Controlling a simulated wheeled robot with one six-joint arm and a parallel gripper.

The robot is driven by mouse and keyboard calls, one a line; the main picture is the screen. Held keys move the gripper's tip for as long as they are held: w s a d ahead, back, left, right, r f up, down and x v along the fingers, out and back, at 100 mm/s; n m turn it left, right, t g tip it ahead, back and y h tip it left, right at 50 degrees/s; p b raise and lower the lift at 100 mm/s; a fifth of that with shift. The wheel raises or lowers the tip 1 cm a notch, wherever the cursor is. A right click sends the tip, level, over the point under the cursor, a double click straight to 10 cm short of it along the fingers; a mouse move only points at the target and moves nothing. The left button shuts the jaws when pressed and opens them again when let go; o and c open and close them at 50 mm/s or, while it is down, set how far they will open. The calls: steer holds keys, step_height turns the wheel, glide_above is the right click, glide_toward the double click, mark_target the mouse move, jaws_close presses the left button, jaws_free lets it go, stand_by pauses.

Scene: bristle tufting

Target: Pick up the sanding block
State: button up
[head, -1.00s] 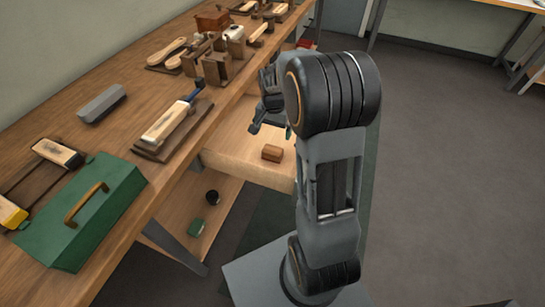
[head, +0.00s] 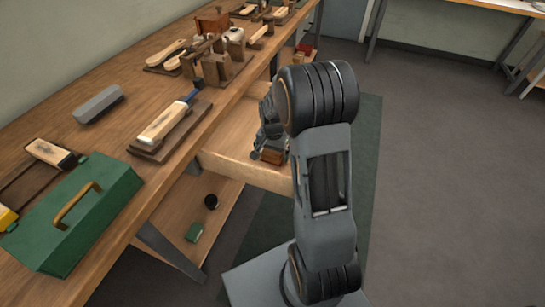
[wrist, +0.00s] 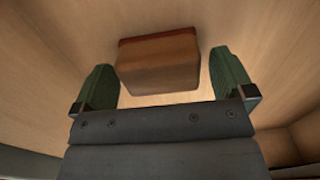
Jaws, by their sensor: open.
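The sanding block, a small brown block with a reddish strip along one edge, lies on the pale wooden floor of the open drawer (head: 240,170). In the head view the block (head: 273,157) is partly hidden by my gripper (head: 262,148), which is low in the drawer. In the wrist view the block (wrist: 158,65) sits between and slightly beyond my two green-padded fingers. My gripper (wrist: 163,78) is open, with a gap showing on each side of the block, narrower on the left.
The bench above the drawer holds a green toolbox (head: 75,215), a grey block-like item (head: 98,104), a brush on a wooden board (head: 165,121) and several wooden tools. A dark round item (head: 211,201) and a green box (head: 194,232) lie on the lower shelf. Drawer walls surround my gripper.

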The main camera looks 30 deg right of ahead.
steer(key=shift+c, duration=0.4)
steer(key=c, duration=0.8)
steer(key=shift+r+p, duration=1.3)
steer(key=shift+r, duration=3.7)
